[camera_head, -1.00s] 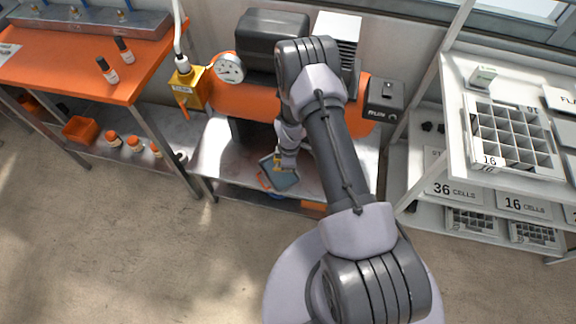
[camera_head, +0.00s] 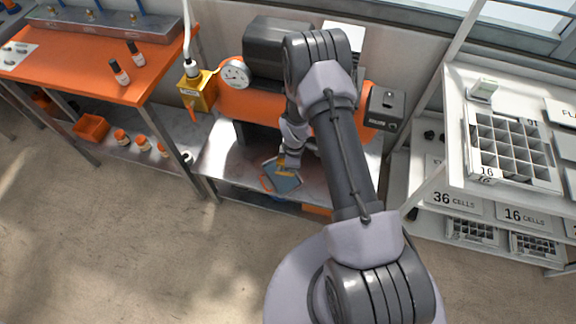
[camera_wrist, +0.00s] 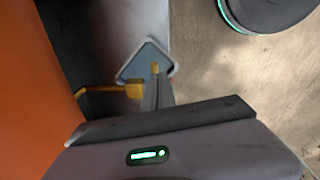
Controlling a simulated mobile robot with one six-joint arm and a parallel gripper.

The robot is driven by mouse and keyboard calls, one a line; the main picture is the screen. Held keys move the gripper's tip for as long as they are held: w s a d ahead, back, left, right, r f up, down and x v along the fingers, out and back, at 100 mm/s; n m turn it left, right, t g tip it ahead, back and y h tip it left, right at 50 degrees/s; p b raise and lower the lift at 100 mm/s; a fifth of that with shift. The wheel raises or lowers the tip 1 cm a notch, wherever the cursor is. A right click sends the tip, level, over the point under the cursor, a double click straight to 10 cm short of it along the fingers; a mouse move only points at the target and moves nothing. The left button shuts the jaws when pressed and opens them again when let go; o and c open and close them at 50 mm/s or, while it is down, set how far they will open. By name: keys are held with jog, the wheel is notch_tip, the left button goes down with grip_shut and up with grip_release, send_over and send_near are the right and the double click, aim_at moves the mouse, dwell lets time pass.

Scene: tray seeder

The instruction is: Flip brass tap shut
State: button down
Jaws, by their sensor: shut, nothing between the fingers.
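A brass-coloured tap (camera_wrist: 120,90) shows in the wrist view as a thin bar with a blockier end, reaching right from beside the orange machine body. My gripper (camera_wrist: 155,72) is shut and empty, its narrow fingers just right of that block end; I cannot tell whether they touch. In the head view my gripper (camera_head: 284,166) is low in front of the orange machine, and my arm hides much of that spot. A blue-grey square pan (camera_head: 284,181) lies below it on the metal shelf; it also shows in the wrist view (camera_wrist: 148,54).
A yellow valve box (camera_head: 197,92) with an orange lever and a round gauge (camera_head: 235,73) are left of the orange machine (camera_head: 250,103). An orange bench (camera_head: 85,70) stands at left. A white rack (camera_head: 453,170) with cell trays stands at right. The floor in front is clear.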

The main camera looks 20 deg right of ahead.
jog(key=s+d+r+p, duration=0.1)
jog(key=s+d+r, duration=0.1)
jog(key=s+d, duration=0.1)
jog(key=shift+s+d+r, duration=0.25)
jog(key=shift+d+r, duration=0.15)
jog(key=shift+d, duration=0.3)
